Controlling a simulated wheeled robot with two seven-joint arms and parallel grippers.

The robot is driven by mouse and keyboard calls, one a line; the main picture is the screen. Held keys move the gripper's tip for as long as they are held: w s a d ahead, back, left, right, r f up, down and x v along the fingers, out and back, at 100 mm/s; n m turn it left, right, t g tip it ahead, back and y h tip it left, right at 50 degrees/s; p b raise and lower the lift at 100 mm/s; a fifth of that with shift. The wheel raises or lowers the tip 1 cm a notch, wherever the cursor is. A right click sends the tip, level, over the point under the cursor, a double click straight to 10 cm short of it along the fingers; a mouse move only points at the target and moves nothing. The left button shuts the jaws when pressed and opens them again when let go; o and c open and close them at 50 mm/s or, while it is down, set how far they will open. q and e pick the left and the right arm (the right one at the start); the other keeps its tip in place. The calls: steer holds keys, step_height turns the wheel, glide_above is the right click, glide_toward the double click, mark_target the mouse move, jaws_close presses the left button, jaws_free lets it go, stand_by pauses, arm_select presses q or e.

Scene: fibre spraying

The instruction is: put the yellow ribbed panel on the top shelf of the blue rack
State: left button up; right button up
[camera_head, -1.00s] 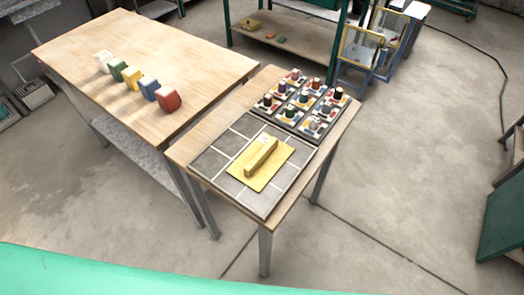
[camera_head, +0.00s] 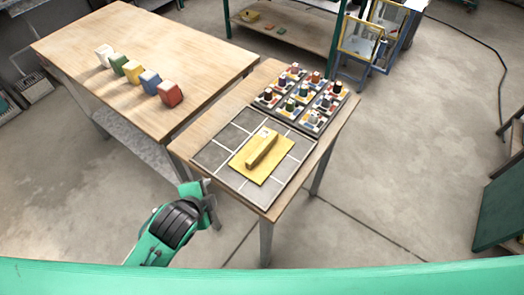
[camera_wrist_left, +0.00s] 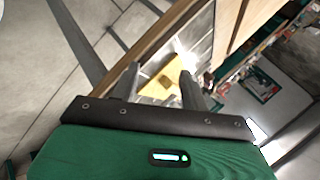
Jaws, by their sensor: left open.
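The yellow ribbed panel (camera_head: 248,169) lies flat on a grey tiled mat (camera_head: 213,157) on the nearer wooden table, with one raised bar along its middle. My left gripper (camera_head: 212,204) is at the left of this table's near corner, apart from the panel and empty. In the left wrist view its two fingers (camera_wrist_left: 160,73) are spread, and the panel (camera_wrist_left: 168,73) shows beyond them, between the tips. The blue rack (camera_head: 378,50) stands on the floor at the back right, with a yellow-framed pane at its front; its shelves are hard to make out. My right gripper is not seen.
Trays of coloured spools (camera_head: 302,98) fill the far part of the nearer table (camera_head: 226,112). Several coloured blocks (camera_head: 170,93) stand on the larger table (camera_head: 190,50). A green-framed shelf (camera_head: 290,33) stands behind. The floor (camera_head: 400,150) at the right is clear.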

arm_select(q)
steer(key=w+d+m+h, duration=0.2)
steer(key=m, duration=0.7)
steer(key=w+d+r+m+t+h, duration=0.1)
steer(key=w+d+m+h, duration=0.1)
steer(key=m, duration=0.7)
steer(key=w+d+m+t+h, duration=0.1)
steer(key=w+d+m+h, duration=0.1)
steer(key=m, duration=0.7)
steer(key=shift+w+r, duration=0.3)
steer(key=shift+w, duration=0.15)
steer(key=p, duration=0.2)
glide_toward(259, 149)
steer(key=x, duration=0.4)
steer(key=shift+w+d+f+p, duration=0.15)
steer(key=shift+w+d+p, duration=0.05)
steer(key=shift+w+p, duration=0.1)
steer(key=p+x, duration=0.1)
steer(key=x, duration=0.2)
steer(key=shift+w+d+f+p, duration=0.1)
steer(key=shift+w+d+p, duration=0.1)
steer(key=shift+d+p, duration=0.15)
steer(key=shift+w+d+f, duration=0.15)
steer(key=shift+w+f, duration=0.05)
steer(key=shift+w, duration=0.05)
